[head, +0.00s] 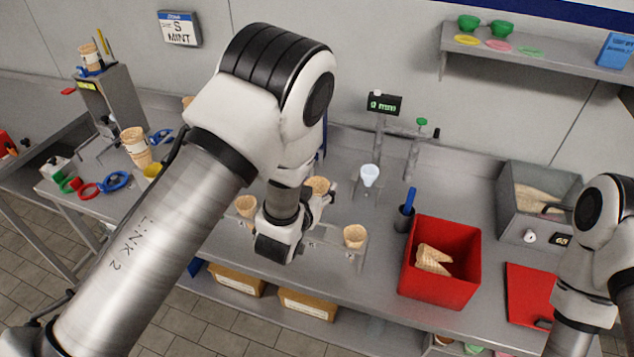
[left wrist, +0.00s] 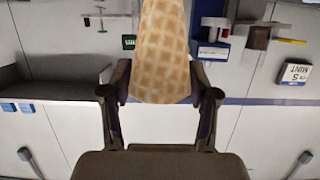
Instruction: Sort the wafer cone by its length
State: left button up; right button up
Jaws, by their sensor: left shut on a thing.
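My left gripper (head: 316,203) is over the counter, partly hidden by its own wrist. In the left wrist view its two fingers (left wrist: 160,88) are shut on a tan wafer cone (left wrist: 160,45), one finger on each side. The top of a cone (head: 318,184) shows beside this gripper in the head view. Another cone (head: 245,205) stands left of the gripper, and one more cone (head: 354,235) stands upright in a clear holder to its right. Cones (head: 432,260) lie in a red bin (head: 440,290). My right arm is at the right edge; its gripper is out of view.
A dark cup (head: 403,218) with a blue-handled tool stands left of the red bin. A red board (head: 530,290) lies right of the bin. A white funnel-like piece (head: 370,175) and a display post (head: 383,105) stand behind. A metal tub (head: 540,200) is at the back right.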

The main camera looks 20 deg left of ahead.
pick_arm(q)
notch_tip(320, 180, down, 4)
jog(key=b, duration=0.2)
jog(key=shift+s+f+b, duration=0.1)
jog(key=shift+f+b, duration=0.15)
jog(key=shift+b, duration=0.15)
notch_tip(320, 180, down, 3)
jog(key=shift+f+b, duration=0.2)
jog(key=shift+b, duration=0.95)
jog(key=shift+f+b, duration=0.55)
jog(key=shift+f, duration=0.2)
jog(key=shift+f+b, duration=1)
jog(key=shift+f, duration=0.2)
jog(key=o, duration=0.8)
jog(key=shift+o, duration=0.2)
